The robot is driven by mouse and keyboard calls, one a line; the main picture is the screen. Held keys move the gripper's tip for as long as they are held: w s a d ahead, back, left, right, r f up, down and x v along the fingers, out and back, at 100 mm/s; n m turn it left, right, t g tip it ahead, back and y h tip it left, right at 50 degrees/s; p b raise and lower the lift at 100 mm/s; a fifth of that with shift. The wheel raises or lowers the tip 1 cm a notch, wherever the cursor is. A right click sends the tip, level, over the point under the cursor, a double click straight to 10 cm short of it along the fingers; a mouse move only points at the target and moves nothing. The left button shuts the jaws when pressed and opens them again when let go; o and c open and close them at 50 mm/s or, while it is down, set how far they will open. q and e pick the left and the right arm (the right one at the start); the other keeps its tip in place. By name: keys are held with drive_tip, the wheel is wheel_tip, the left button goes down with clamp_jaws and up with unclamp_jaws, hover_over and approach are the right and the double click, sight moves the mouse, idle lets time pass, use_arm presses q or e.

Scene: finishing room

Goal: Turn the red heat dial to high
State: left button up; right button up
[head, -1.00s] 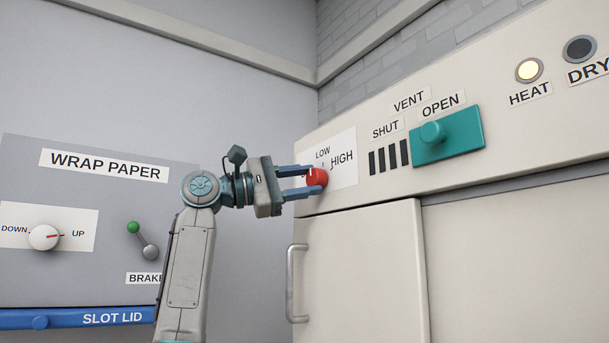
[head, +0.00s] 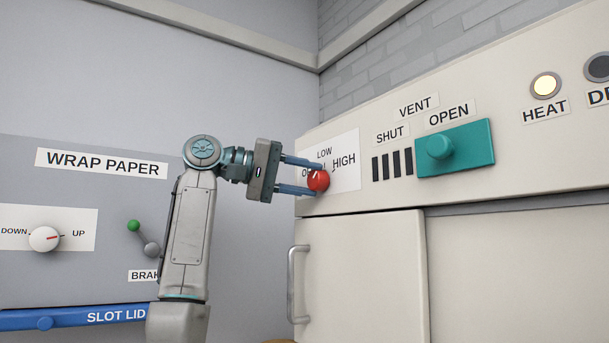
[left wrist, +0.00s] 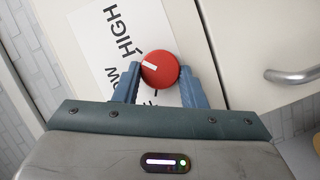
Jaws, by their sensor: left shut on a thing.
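The red heat dial (head: 318,181) sits on a white label plate (head: 347,158) on the cream cabinet front. The plate reads LOW above the dial and HIGH to its upper right; the OFF label is partly hidden by a finger. My left gripper (head: 305,175) reaches in from the left, its blue fingers shut on the dial's two sides. In the left wrist view the dial (left wrist: 159,70) is between the fingertips. My right gripper is out of view.
Right of the dial are a teal vent slider (head: 455,147) and a lit HEAT lamp (head: 545,85). Below is a cabinet door with a grey handle (head: 297,284). A wrap paper panel (head: 110,185) with a white dial and green-knobbed brake lever stands at left.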

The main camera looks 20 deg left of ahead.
use_arm(q)
drive_tip(key=shift+m+y, duration=0.5)
drive_tip(key=shift+m, duration=0.5)
drive_tip(key=shift+d, duration=0.1)
drive_tip(key=o, duration=1)
drive_tip(key=shift+s, duration=0.1)
drive_tip(key=shift+r, duration=0.1)
drive_tip(key=shift+s+a, duration=0.15)
drive_tip(key=shift+a, duration=0.15)
drive_tip(key=b+v, duration=0.4)
drive_tip(key=v, duration=0.6)
drive_tip(key=shift+s, duration=0.1)
